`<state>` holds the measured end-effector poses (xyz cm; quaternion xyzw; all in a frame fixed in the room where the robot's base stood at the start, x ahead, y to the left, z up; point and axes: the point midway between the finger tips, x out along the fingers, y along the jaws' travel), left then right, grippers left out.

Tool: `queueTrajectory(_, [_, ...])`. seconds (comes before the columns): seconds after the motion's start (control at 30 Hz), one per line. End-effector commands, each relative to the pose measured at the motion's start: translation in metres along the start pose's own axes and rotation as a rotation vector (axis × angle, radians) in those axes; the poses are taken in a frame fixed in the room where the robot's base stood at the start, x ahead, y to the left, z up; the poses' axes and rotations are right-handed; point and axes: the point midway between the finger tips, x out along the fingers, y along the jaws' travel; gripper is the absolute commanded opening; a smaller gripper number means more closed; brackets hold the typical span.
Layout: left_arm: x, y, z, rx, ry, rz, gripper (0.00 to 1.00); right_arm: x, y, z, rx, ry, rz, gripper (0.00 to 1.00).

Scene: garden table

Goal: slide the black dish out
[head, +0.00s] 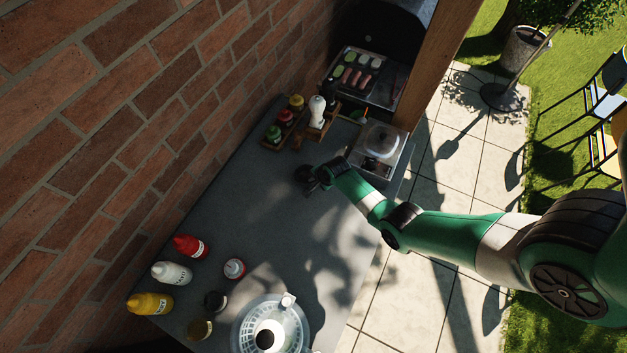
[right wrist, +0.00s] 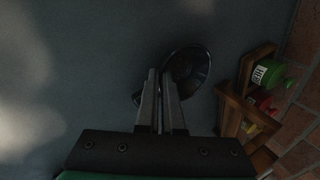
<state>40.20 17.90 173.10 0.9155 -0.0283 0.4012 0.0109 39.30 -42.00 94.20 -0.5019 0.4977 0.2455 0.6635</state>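The black dish (right wrist: 190,72) is a small dark round dish on the grey counter. In the right wrist view it lies at my fingertips, mostly to the right of them, with a dark edge showing at their left. In the head view it is a dark shape (head: 303,174) at the end of my right arm. My right gripper (right wrist: 159,73) is at the dish, its fingers close together with a narrow gap. The fingers cover part of the dish; whether its rim is between them is not clear. My left gripper is in neither view.
A wooden rack (head: 281,130) with bottles stands close beyond the dish, by the brick wall. A lidded clear container (head: 379,143) stands at the counter's right edge. Several bottles (head: 172,272) and a white basket (head: 271,324) are at the near end. The mid-counter is clear.

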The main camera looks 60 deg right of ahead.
Motion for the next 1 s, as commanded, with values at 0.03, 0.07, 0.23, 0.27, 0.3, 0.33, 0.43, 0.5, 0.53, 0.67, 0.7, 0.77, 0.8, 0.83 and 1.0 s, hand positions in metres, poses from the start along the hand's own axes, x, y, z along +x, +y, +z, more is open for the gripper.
queueTrajectory(0.03, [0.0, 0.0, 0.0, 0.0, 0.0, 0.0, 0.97, 0.001, 0.002, 0.0, -0.001, 0.001, 0.004, 0.0])
queueTrajectory(0.07, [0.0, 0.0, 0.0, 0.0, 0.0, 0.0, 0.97, 0.001, 0.002, 0.0, -0.001, 0.001, 0.004, 0.0])
queueTrajectory(0.23, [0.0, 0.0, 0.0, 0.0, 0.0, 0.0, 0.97, 0.001, 0.001, 0.0, 0.0, 0.001, 0.003, 0.35])
queueTrajectory(0.27, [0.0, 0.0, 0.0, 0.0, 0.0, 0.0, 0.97, 0.001, 0.001, 0.0, 0.0, 0.001, 0.002, 0.39])
queueTrajectory(0.3, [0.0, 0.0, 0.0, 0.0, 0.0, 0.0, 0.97, 0.001, 0.001, 0.0, 0.0, 0.001, 0.002, 0.39])
queueTrajectory(0.33, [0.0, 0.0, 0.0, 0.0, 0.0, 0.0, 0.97, 0.0, 0.001, 0.0, 0.0, 0.001, 0.002, 0.39])
queueTrajectory(0.43, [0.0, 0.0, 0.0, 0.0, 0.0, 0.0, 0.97, 0.0, 0.001, 0.0, 0.0, 0.001, 0.001, 0.39])
queueTrajectory(0.5, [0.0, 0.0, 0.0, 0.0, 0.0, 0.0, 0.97, 0.0, 0.001, 0.0, 0.0, 0.001, 0.001, 0.39])
queueTrajectory(0.53, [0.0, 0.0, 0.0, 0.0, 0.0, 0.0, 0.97, 0.0, 0.0, -0.001, 0.0, 0.001, 0.001, 0.39])
queueTrajectory(0.67, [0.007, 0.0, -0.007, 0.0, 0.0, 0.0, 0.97, -0.011, -0.001, -0.001, 0.0, 0.001, 0.0, 0.39])
queueTrajectory(0.7, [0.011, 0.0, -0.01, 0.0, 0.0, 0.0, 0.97, -0.017, -0.002, -0.001, 0.0, 0.001, 0.0, 0.39])
queueTrajectory(0.77, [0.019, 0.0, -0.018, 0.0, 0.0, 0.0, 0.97, -0.029, -0.003, -0.001, 0.0, 0.001, 0.0, 0.39])
queueTrajectory(0.8, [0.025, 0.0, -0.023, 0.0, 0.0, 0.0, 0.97, -0.038, -0.003, -0.001, 0.0, 0.001, 0.0, 0.39])
queueTrajectory(0.83, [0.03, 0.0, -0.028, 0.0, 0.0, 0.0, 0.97, -0.045, -0.004, -0.001, 0.0, 0.001, 0.0, 0.39])
queueTrajectory(1.0, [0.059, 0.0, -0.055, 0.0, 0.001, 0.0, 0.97, -0.081, -0.004, 0.0, 0.001, 0.001, 0.002, 0.39])
